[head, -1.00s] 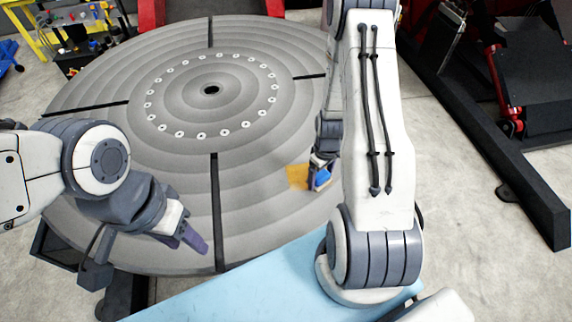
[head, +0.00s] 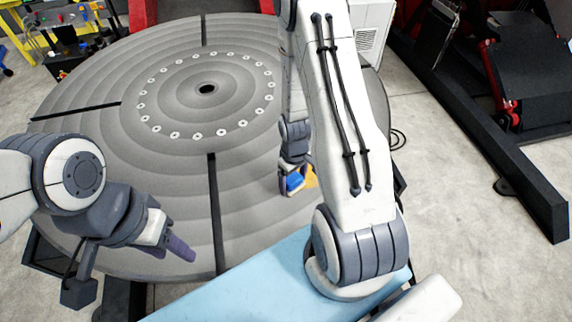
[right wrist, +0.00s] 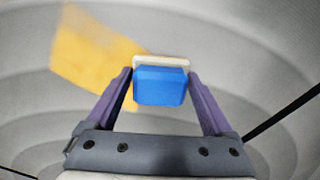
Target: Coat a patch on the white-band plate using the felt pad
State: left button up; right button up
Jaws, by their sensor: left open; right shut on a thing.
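The felt pad (head: 296,182) is a blue block with a pale pad face; it also shows in the right wrist view (right wrist: 160,84). My right gripper (head: 293,190) is shut on its blue part and holds it over the outer part of the large round grey plate (head: 150,205). A yellow-orange patch (head: 312,177) lies on the plate, right of the pad and partly hidden by the gripper. In the right wrist view the patch (right wrist: 92,55) reaches to the pad's edge. Whether the pad touches the plate is unclear. My left gripper (head: 180,249) is open and empty near the plate's front-left edge.
The plate has dark radial slots (head: 215,215), a ring of white-rimmed holes and a centre hole (head: 207,89). I see no clear white band. A light-blue surface (head: 235,290) lies in front. Red and black equipment (head: 525,75) stands at the right.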

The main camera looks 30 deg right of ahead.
aim_at(291, 180)
jog(key=shift+w+a+f, duration=0.1)
jog(key=shift+a, duration=0.3)
notch_tip(291, 180, up, 4)
jog(key=p, duration=0.2)
jog(key=shift+f+p, duration=0.1)
jog(key=shift+p, duration=0.3)
jog(key=shift+r+p, duration=0.7)
notch_tip(291, 180, up, 3)
jog(key=p, duration=0.3)
jog(key=shift+r, duration=0.1)
